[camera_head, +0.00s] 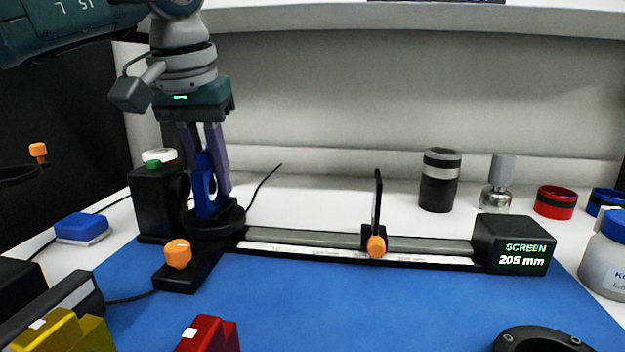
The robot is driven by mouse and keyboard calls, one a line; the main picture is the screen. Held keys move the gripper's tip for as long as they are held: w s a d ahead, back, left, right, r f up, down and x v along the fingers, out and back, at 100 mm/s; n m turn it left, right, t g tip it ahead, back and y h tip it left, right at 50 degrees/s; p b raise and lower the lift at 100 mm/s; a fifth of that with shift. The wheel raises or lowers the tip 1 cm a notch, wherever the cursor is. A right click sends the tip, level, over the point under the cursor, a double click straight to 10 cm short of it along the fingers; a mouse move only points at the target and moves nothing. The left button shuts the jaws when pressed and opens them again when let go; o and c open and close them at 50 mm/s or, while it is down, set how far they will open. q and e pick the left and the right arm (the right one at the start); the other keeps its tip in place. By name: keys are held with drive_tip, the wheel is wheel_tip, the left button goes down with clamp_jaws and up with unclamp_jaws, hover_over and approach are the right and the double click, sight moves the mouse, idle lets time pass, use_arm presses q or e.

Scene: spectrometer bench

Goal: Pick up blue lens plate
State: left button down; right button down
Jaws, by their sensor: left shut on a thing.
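The blue lens plate (206,190) is upright, between the two fingers of my left gripper (206,165), which points straight down from the upper left. The gripper is shut on the plate's upper part. The plate's foot is at the round black holder (214,222) at the left end of the rail; I cannot tell whether it touches. Part of the plate is hidden behind the fingers. My right gripper does not show.
The rail (350,243) runs right to the black screen box (513,246), reading 205 mm. A dark upright plate (378,205) stands on it. Yellow (62,332) and red (210,335) pieces are in front. A dark cylinder (439,180) stands behind. The blue mat (380,310) has free room.

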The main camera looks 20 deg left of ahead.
use_arm(q)
drive_tip(key=shift+r, duration=0.1)
idle(0.3)
wheel_tip(320, 180, up, 20)
drive_tip(key=p, duration=1.8)
